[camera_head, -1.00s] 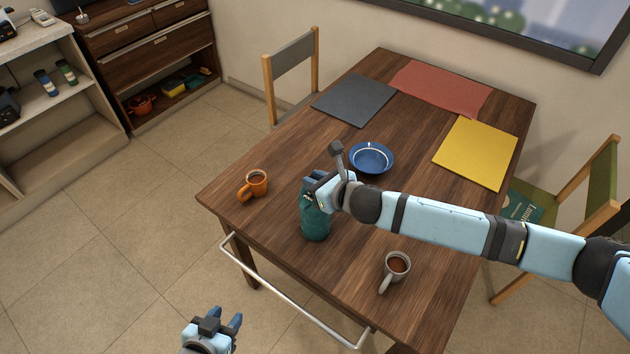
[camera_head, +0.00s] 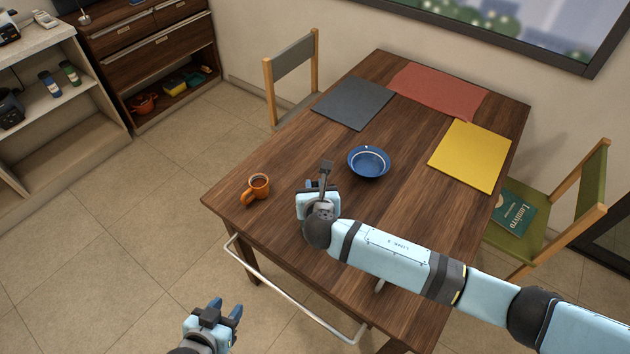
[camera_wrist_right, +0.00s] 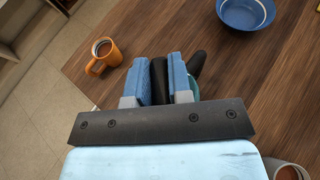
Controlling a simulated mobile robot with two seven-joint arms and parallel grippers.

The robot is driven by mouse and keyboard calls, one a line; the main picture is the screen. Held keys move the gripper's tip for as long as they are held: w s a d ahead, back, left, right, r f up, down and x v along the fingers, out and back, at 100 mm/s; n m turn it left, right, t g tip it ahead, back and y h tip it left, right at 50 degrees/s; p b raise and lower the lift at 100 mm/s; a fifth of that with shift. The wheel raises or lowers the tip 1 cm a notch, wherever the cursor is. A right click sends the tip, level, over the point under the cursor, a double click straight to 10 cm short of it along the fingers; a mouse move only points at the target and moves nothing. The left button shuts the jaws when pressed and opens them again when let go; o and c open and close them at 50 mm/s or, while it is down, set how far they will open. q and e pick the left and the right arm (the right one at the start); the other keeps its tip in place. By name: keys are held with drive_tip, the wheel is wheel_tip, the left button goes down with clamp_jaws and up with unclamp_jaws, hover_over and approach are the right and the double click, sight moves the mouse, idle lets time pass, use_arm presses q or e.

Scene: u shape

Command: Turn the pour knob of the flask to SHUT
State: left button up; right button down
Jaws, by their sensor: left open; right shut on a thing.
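In the right wrist view my right gripper (camera_wrist_right: 161,76) is shut on a black part between its blue fingers, which looks like the pour knob (camera_wrist_right: 159,82). Another dark piece sticks out just right of the fingers. A sliver of the teal flask (camera_wrist_right: 194,90) shows beside the right finger; the rest is hidden. In the head view my right gripper (camera_head: 320,188) is over the near left part of the table and covers the flask. The knob's marking cannot be read. My left gripper (camera_head: 228,309) is open and empty, off the table at the lower left.
A grey mug (camera_wrist_right: 287,173) is partly in view, mostly hidden by my arm in the head view. Grey, red and yellow mats lie farther back. A metal rail (camera_head: 290,300) runs along the near edge.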

drive_tip(key=m+h+p, duration=0.1)
drive_tip(key=h, duration=0.1)
drive_tip(key=m+h+p, duration=0.1)
drive_tip(key=m+h, duration=0.1)
drive_tip(key=shift+s+a+f+m+g, duration=0.1)
drive_tip(key=shift+s+f+m+g, duration=0.1)
drive_tip(key=shift+m+g, duration=0.1)
drive_tip(key=m+g+h+p, duration=0.1)
drive_tip(key=m+h, duration=0.2)
drive_tip(key=shift+h, duration=0.3)
drive_tip(key=shift+f+m+g+h+p, duration=0.1)
drive_tip(key=shift+m+g+h+p, duration=0.3)
drive_tip(key=shift+m+g+h, duration=0.65)
drive_tip(key=shift+m+h, duration=0.25)
drive_tip(key=c, duration=1.1)
unclamp_jaws()
drive_tip(key=shift+o, duration=0.3)
drive_tip(key=shift+w, duration=0.15)
drive_tip(key=shift+r, duration=0.25)
